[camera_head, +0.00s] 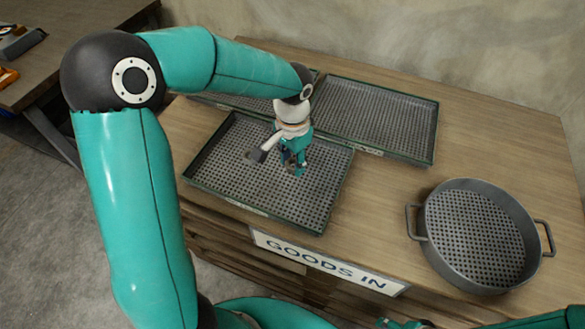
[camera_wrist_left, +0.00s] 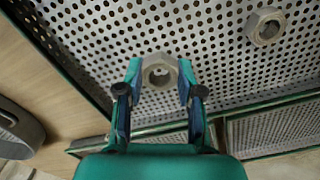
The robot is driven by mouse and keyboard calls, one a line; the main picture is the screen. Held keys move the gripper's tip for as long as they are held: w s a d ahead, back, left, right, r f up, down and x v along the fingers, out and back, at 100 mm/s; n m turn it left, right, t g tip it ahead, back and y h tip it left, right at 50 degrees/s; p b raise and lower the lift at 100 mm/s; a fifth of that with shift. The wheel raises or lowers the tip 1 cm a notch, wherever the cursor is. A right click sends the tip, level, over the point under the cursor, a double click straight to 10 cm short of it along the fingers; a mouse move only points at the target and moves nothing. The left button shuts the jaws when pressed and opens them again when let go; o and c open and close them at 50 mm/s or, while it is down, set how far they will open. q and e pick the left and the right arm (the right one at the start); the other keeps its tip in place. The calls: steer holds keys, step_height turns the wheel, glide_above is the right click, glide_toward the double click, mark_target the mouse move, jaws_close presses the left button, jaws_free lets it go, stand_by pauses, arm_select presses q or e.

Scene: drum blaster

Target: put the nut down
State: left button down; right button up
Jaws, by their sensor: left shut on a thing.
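My left gripper (camera_head: 296,170) is over the front perforated tray (camera_head: 215,165), pointing down, in the head view. In the left wrist view, my left gripper (camera_wrist_left: 158,75) is shut on a grey metal nut (camera_wrist_left: 147,75), held between its two fingertips. The nut's hole faces the camera, and the tray's perforated floor (camera_wrist_left: 95,45) lies behind it. I cannot tell whether the nut touches the floor. A second nut (camera_wrist_left: 254,31) lies on the tray floor to the upper right. The held nut is too small and covered to make out in the head view.
The wooden bench (camera_head: 385,215) carries a "GOODS IN" label (camera_head: 325,262) at its front. Another perforated tray (camera_head: 375,115) stands behind, beside a further tray partly hidden by my arm. A round two-handled sieve pan (camera_head: 480,235) stands to the right.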

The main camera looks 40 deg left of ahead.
mark_target(293, 163)
arm_select(q)
steer(key=shift+f, duration=1.6)
steer(key=shift+f+b, duration=0.15)
steer(key=shift+b, duration=0.15)
steer(key=c, duration=0.7)
jaws_free()
steer(key=shift+r, duration=0.3)
step_height(293, 163, up, 12)
steer(key=shift+f+p, duration=0.1)
steer(key=shift+p, duration=0.8)
